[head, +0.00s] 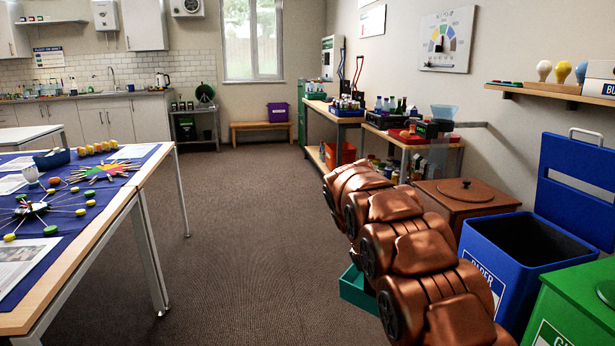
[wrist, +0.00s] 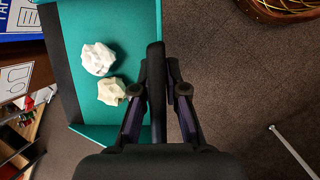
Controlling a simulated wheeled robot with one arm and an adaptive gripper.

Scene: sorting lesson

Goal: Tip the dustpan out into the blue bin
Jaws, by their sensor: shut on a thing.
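The teal dustpan (wrist: 105,30) is under my wrist camera, with two crumpled white paper balls (wrist: 98,58) lying in it. My gripper (wrist: 160,88) is shut on the dustpan's dark handle, at its right side in the wrist view. In the head view part of the dustpan (head: 357,291) shows low beside my copper-coloured arm, which hides my gripper and the rest of it. The blue bin (head: 480,262), with a white paper label, stands to the right of my arm with its lid up and its dark mouth open. A blue labelled surface, apparently this bin, shows at the wrist view's top left.
A green bin (head: 566,312) stands right against the blue bin's near side. A brown lidded box (head: 466,193) stands behind. A long table (head: 135,190) with models is at left. The carpet (head: 255,220) between is clear.

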